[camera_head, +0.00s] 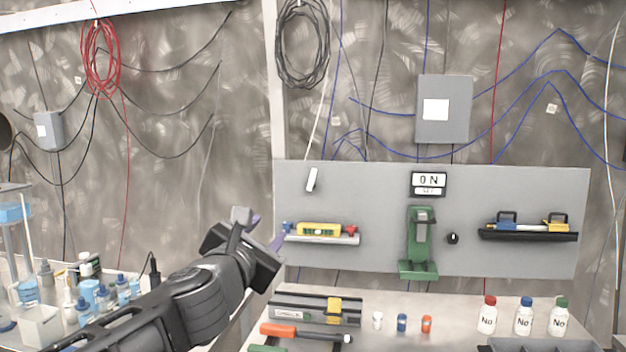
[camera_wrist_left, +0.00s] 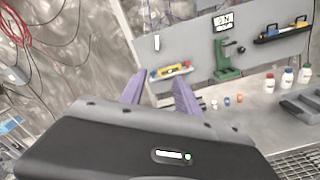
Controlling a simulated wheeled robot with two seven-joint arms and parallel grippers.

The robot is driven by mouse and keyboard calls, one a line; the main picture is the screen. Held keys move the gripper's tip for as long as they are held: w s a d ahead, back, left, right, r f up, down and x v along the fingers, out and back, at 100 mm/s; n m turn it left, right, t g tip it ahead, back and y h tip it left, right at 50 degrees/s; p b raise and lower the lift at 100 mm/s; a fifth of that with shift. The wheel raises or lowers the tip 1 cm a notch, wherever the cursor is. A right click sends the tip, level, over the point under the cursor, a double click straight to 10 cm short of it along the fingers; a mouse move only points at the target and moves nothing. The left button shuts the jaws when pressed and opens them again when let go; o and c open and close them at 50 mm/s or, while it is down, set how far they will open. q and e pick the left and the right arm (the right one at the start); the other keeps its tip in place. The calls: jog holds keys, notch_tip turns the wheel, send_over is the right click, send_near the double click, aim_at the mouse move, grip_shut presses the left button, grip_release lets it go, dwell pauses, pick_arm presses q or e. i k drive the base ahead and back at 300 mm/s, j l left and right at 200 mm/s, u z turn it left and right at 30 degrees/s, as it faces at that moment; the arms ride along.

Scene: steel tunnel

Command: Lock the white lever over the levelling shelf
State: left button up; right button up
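The white lever (camera_head: 312,180) is a small, slightly tilted handle on the grey panel, above the levelling shelf (camera_head: 322,239). The shelf carries a yellow level with a blue end and a red end. In the left wrist view the lever (camera_wrist_left: 157,43) and the shelf (camera_wrist_left: 172,75) show beyond my fingers. My left gripper (camera_head: 262,232) is left of the shelf and below the lever, apart from both. In the left wrist view its two purple fingers (camera_wrist_left: 158,92) stand apart with nothing between them. My right gripper is not in view.
A green stand (camera_head: 419,245), a black knob (camera_head: 452,239) and a second shelf (camera_head: 528,235) are on the panel (camera_head: 380,190). On the bench are an orange-handled tool (camera_head: 300,332), small vials and white bottles (camera_head: 487,314). Bottles crowd the left table (camera_head: 40,325).

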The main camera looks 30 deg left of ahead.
aim_at(311, 185)
jog(key=i+j, duration=0.25)
jog(key=i, duration=0.2)
jog(key=i+j, duration=0.25)
jog(key=i, duration=0.25)
jog(key=i+j, duration=0.25)
jog(key=i, duration=0.2)
